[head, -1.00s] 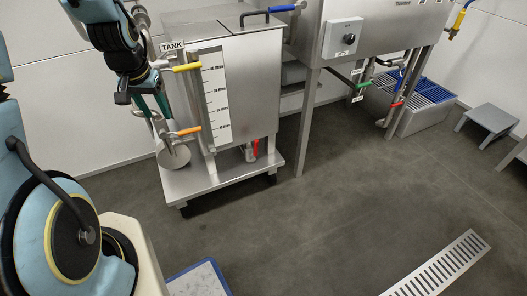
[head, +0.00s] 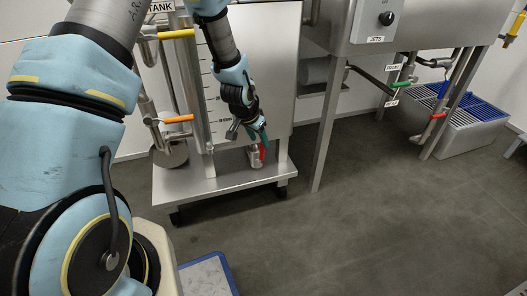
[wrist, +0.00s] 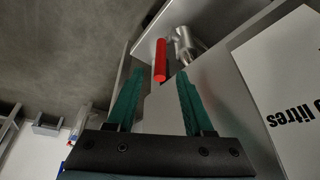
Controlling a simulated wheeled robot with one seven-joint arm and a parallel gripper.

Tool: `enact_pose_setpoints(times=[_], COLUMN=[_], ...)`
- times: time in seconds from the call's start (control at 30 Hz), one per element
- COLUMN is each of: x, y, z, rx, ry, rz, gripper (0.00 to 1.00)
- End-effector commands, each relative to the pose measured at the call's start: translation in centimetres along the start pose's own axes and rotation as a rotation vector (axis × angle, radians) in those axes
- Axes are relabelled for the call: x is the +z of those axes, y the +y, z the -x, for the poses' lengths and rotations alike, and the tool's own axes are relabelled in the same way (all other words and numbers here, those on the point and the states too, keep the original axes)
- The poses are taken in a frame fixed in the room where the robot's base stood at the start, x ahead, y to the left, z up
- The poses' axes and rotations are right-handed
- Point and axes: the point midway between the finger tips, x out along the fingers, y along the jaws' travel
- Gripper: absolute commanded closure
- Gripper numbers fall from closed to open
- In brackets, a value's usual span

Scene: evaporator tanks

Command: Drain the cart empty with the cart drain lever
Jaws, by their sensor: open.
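The steel cart (head: 225,182) carries a tank (head: 275,70) with a litre scale. The red cart drain lever (head: 262,152) sits on a small steel valve (head: 254,159) below the tank, above the cart's shelf. It hangs roughly upright. My gripper (head: 264,138) is open, its teal fingers just above the lever in the head view. In the wrist view the red lever (wrist: 160,62) shows between and beyond the two open fingertips (wrist: 160,78), with no clear contact. The steel valve (wrist: 183,45) is beside it. My fingers partly hide the lever's top in the head view.
A yellow lever (head: 177,34) and an orange lever (head: 179,119) stand on pipes at the cart's left. A steel leg (head: 326,130) of the larger tank stands to the right. A blue-grated drain box (head: 470,115) is farther right.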

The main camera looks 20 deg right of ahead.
Motion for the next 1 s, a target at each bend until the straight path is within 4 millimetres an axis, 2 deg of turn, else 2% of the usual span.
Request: enact_pose_setpoints(times=[0.03,0.1,0.3,0.5,0.77,1.0], x=[0.2,0.2,0.1,0.1,0.0,0.1], y=[0.0,0.0,0.0,0.0,0.0,0.0], z=[-1.4,-2.7,-5.5,-6.7,-6.8,-6.8], rx=[0.001,0.000,0.000,0.000,0.000,0.000], ry=[-0.002,-0.002,-0.001,0.000,-0.001,-0.001], rz=[0.000,0.000,0.001,0.001,0.002,0.002], gripper=[0.48,0.48,0.48,0.48,0.48,0.73])
